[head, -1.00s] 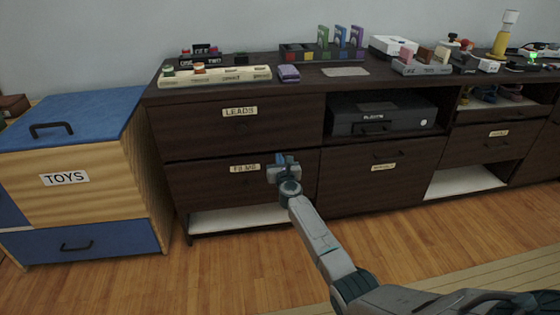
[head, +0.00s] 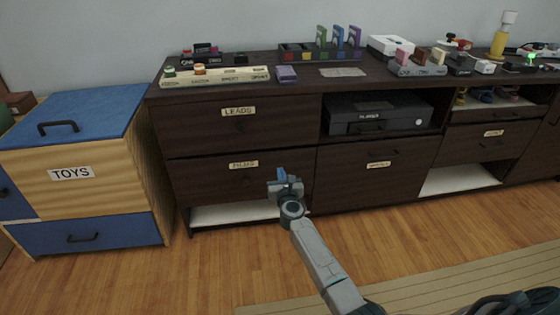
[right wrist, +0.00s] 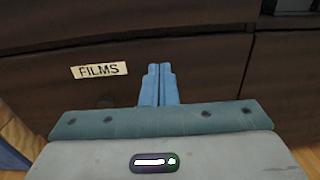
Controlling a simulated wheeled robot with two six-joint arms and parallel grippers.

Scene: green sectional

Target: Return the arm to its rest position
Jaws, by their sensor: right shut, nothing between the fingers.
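My right gripper (head: 283,177) is in front of the dark wooden cabinet, near the drawer labelled FILMS (head: 243,165). In the right wrist view its two blue fingers (right wrist: 158,85) are together with nothing between them. The FILMS label (right wrist: 99,70) shows to the left of the fingers there. The FILMS drawer looks closed. My right arm reaches in from the lower right of the head view. My left gripper is not in view.
The cabinet (head: 235,125) has another drawer labelled LEADS (head: 239,111) and a black device (head: 377,115) in an open bay. Several small items stand on top. A wooden TOYS box (head: 90,180) with a blue lid stands at left. The wooden floor (head: 240,265) in front is clear.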

